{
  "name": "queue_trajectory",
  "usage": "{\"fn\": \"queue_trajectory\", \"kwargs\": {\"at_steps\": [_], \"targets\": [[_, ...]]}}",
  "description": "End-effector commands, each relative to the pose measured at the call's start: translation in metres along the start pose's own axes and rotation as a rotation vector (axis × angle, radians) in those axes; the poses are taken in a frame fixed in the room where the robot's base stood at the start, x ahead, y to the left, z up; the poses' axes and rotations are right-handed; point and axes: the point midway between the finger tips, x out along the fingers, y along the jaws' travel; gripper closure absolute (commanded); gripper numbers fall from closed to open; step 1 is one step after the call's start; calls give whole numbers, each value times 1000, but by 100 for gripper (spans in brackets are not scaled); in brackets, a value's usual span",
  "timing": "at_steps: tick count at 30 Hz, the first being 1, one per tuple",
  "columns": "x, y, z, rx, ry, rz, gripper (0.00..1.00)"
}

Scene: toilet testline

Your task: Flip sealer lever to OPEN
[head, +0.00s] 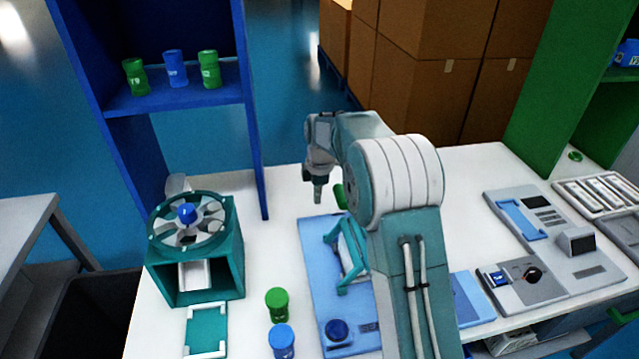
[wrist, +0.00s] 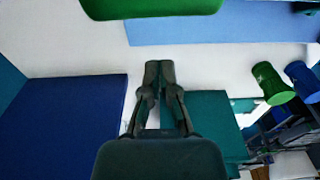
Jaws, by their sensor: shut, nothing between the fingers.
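My gripper (head: 317,197) points down over the white table, behind the blue base plate of a device. Its fingers are together and empty, as the wrist view (wrist: 159,66) also shows. The device, which looks like the sealer, has a blue base (head: 313,262) and a teal frame (head: 343,253). A green handle-like piece (head: 341,196) stands at its far end, just right of my gripper; it seems to be the lever grip. A green rounded piece (wrist: 150,8) crosses the top of the wrist view, apart from the fingertips. My arm hides part of the device, so the lever's setting is unclear.
A teal box with a wheel (head: 195,245) stands at left, near a blue shelf post (head: 250,130). Green (head: 277,304) and blue (head: 281,341) jars stand in front. A grey panel device (head: 560,240) lies at right.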

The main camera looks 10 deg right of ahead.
Motion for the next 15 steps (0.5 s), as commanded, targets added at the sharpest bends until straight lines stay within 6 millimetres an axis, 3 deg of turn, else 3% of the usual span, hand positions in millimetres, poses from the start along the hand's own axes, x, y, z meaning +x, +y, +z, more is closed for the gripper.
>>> {"fn": "queue_trajectory", "kwargs": {"at_steps": [5, 9, 15], "targets": [[34, -1, 2, 2, 2, -2, 100], [14, 0, 21, 3, 0, 4, 100], [5, 0, 31, 2, -1, 2, 100]]}}
